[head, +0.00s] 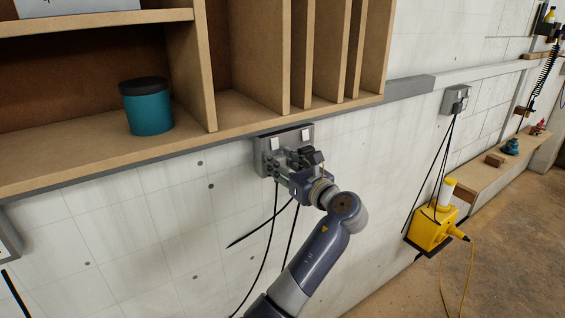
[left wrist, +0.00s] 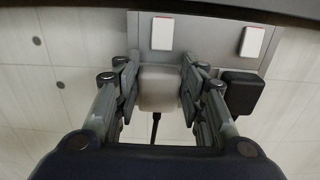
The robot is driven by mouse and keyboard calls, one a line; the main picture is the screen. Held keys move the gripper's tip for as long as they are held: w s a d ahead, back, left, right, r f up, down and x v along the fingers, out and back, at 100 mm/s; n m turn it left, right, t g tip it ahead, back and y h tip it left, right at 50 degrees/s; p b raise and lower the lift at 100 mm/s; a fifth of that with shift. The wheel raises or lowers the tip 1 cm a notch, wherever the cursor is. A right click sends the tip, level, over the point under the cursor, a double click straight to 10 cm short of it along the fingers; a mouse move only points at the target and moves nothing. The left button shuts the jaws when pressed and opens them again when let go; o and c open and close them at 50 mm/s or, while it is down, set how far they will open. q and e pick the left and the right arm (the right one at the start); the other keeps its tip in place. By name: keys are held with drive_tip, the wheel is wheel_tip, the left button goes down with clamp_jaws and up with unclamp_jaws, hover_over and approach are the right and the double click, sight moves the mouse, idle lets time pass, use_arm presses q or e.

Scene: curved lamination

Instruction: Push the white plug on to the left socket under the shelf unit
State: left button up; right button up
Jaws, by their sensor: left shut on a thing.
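The grey socket box (head: 264,144) is on the wall just under the shelf unit (head: 90,165). It has two white switches, which also show in the left wrist view (left wrist: 162,34) (left wrist: 252,41). My left gripper (head: 283,168) is at the left half of the box, shut on the white plug (left wrist: 158,92). The plug is below the left switch, with its black cord hanging down. Its front is against or very near the box; I cannot tell whether it is fully seated. A black plug (left wrist: 243,92) is at the right socket, just right of my fingers. My right gripper is not in view.
The shelf bottom overhangs close above the box. A teal jar (head: 149,108) stands on the shelf. Dark cords hang below the box. Farther right are another wall socket (head: 455,98), a yellow device (head: 430,230) and a wooden bench (head: 490,172).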

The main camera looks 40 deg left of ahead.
use_arm(q)
drive_tip(key=o, duration=1.1)
drive_tip(key=shift+o, duration=0.2)
